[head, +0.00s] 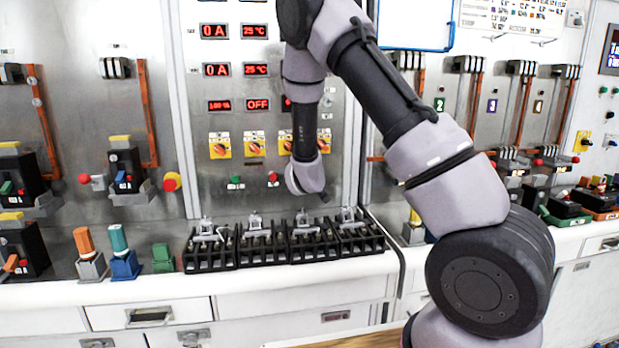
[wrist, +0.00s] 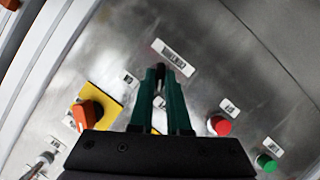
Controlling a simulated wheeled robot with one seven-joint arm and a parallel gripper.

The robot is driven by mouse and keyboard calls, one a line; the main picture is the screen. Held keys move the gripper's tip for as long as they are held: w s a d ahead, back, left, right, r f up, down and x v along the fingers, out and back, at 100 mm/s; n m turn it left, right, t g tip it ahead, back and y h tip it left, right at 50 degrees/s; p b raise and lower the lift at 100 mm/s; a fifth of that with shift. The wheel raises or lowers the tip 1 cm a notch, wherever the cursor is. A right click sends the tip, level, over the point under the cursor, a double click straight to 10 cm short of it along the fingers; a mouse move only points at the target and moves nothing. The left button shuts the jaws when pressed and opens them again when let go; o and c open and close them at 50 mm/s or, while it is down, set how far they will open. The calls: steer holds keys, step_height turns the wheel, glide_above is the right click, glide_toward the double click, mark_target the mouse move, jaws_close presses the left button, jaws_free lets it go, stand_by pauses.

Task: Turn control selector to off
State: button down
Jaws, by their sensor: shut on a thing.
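In the wrist view my gripper (wrist: 160,88) has its two green fingers close together against a grey metal panel. They are shut on a small dark knob (wrist: 160,72), which I take to be the control selector. Most of the knob is hidden between the fingers, so I cannot tell which way it points. A white label (wrist: 173,57) is beside it, too blurred to read. In the head view my arm reaches the middle panel, and its end hides the fingers and the knob.
In the wrist view an orange knob on a yellow plate (wrist: 106,98) is left of my fingers; a red button (wrist: 219,126) and green button (wrist: 265,162) are right. In the head view black terminal blocks (head: 262,245) stand on the ledge below. Red displays (head: 257,104) are above; one reads OFF.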

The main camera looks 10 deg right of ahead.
steer(key=shift+a+n+h, duration=0.1)
steer(key=shift+n+h, duration=0.3)
steer(key=shift+n, duration=0.4)
steer(key=shift+t, duration=0.3)
steer(key=c, duration=0.9)
jaws_free()
steer(key=v, duration=1)
steer(key=shift+s+a+r, duration=0.1)
steer(key=shift+s+a, duration=0.05)
steer(key=shift+s, duration=0.2)
